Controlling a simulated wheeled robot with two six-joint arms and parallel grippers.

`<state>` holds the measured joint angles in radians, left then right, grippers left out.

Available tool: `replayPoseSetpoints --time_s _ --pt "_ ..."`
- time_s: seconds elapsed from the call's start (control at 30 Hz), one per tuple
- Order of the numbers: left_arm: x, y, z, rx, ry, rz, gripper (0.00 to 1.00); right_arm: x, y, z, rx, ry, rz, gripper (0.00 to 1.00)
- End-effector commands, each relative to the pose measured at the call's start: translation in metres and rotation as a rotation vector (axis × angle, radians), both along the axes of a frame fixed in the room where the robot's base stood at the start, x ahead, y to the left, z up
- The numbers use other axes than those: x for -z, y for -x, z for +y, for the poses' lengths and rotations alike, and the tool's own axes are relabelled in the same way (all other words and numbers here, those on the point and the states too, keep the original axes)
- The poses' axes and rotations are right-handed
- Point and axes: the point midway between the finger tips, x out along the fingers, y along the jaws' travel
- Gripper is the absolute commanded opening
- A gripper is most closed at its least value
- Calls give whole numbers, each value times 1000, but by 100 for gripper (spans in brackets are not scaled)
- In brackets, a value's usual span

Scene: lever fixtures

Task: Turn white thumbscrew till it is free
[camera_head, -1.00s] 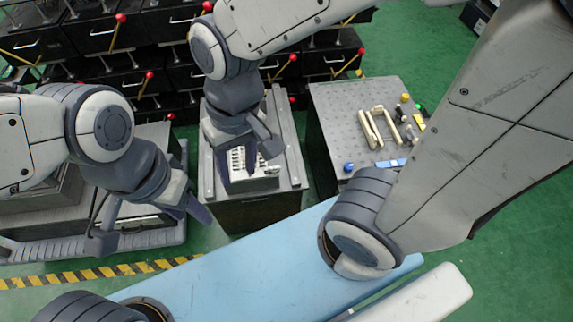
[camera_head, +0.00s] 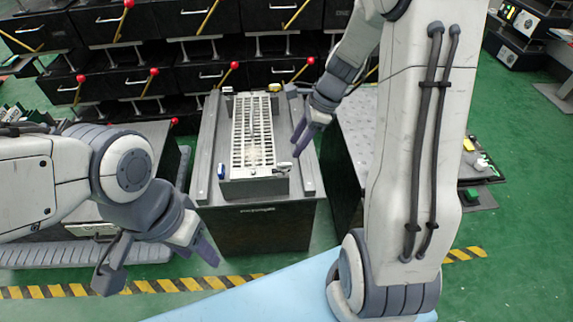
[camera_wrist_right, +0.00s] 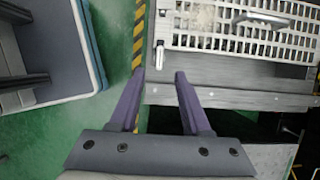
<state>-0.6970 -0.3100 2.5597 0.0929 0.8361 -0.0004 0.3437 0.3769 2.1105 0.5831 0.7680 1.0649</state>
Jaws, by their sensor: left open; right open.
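A pale fixture with a slotted, ladder-like top (camera_head: 237,138) stands on a grey cabinet top (camera_head: 203,150). A small whitish piece (camera_head: 280,170) at its front right may be the white thumbscrew, but it is too small to be sure. My right gripper (camera_head: 300,132) is open and empty, just right of the fixture and apart from it. In the right wrist view, its open fingers (camera_wrist_right: 159,76) are beside the cabinet edge, with the slotted top (camera_wrist_right: 212,42) beyond. My left gripper (camera_head: 158,264) is open and empty at the front left, away from the fixture.
A blue knob (camera_head: 221,171) sits at the fixture's front left. Black drawers with red-knobbed levers (camera_head: 153,72) line the back. A second table stands to the right, partly behind my arm. A light-blue surface (camera_head: 250,300) lies in front, with yellow-black floor tape (camera_head: 60,291).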

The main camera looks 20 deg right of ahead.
Motion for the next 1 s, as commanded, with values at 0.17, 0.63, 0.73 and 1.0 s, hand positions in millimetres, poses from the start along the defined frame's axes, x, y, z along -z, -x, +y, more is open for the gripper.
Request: replayPoseSetpoints --time_s 0.17,0.63,0.73,1.0 --pt "20 0 0 0 0 0 50 38 -3 14 -5 0 4 48" --pt "34 0 0 0 0 0 50 69 -7 28 -4 2 1 48" --pt "33 0 0 0 0 0 50 69 -7 28 -4 2 1 48" --pt "33 0 0 0 0 0 50 69 -7 28 -5 1 0 0"
